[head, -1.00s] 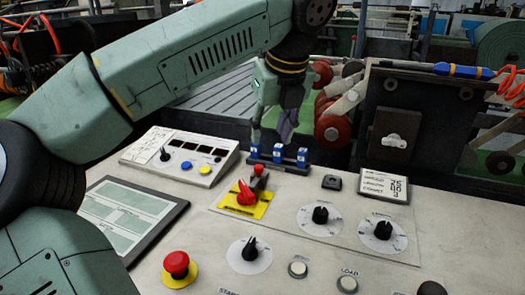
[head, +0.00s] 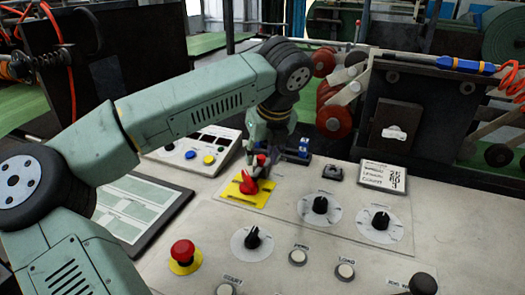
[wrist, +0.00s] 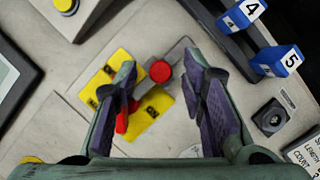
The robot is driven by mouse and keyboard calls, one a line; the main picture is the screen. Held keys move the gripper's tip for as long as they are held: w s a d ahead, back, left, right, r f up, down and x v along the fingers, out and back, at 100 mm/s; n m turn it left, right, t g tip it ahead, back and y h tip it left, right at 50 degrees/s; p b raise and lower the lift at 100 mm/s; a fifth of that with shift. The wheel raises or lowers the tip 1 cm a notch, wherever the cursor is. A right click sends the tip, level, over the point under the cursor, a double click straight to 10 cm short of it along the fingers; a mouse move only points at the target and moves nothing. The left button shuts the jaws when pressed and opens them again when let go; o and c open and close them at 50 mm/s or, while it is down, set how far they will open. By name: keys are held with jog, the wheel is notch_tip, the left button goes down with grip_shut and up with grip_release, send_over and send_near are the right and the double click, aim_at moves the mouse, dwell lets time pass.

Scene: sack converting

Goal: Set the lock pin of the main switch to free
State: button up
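The main switch is a red handle (head: 247,184) on a yellow plate (head: 252,197). In the wrist view the red handle (wrist: 122,121) is partly hidden by my left finger, and the yellow plate (wrist: 149,107) shows around it. The lock pin has a round red knob (wrist: 160,71) on a grey bracket (wrist: 178,52) at the plate's edge. My gripper (wrist: 160,78) is open, with one dark finger on each side of the red knob. I cannot tell whether either finger touches it. In the head view my gripper (head: 258,163) is low over the switch.
Blue numbered blocks (wrist: 278,61) stand on a dark rack close to the right finger. A small black switch (wrist: 271,117) lies right of it.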

jog(key=shift+c, duration=0.3)
grip_shut()
dwell(0.6)
